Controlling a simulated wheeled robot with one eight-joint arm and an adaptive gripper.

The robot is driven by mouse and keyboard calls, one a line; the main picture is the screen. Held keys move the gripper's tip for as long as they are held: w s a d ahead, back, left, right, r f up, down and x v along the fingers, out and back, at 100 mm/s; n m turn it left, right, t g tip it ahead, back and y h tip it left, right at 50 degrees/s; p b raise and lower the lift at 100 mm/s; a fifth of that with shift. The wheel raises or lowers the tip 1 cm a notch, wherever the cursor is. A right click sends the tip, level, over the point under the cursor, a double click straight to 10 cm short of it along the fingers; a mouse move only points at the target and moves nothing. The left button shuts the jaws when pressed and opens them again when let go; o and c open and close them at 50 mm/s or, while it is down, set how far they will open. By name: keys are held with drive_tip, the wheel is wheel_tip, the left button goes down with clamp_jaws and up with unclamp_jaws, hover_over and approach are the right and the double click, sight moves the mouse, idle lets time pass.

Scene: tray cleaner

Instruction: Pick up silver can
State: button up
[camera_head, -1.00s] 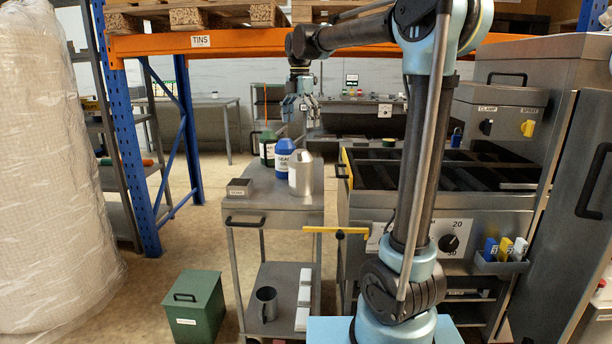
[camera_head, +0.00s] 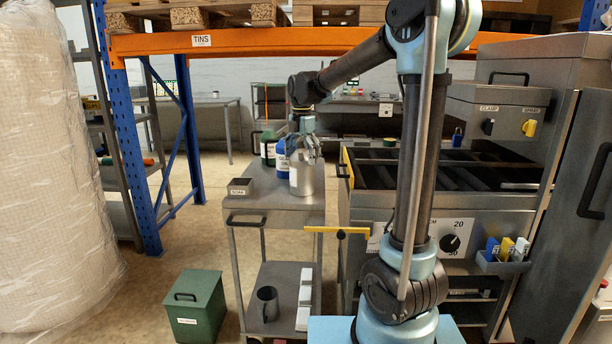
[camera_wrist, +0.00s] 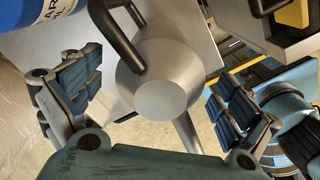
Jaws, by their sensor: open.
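The silver can (camera_head: 307,178) stands upright on the top shelf of the metal cart (camera_head: 268,199), near its right edge. In the wrist view the can (camera_wrist: 165,92) shows from above between the two spread, padded fingers of my gripper (camera_wrist: 155,98), with a visible gap on each side. The gripper is open and holds nothing. Its fingers hide part of the can's top in the head view.
A blue-labelled bottle (camera_head: 282,160) stands close to the can's left, with a dark green bottle (camera_head: 268,148) beyond it. The washing machine with black rails (camera_head: 450,175) stands close on the right.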

drive_tip(key=shift+f, duration=1.1)
drive_tip(key=c, duration=2.1)
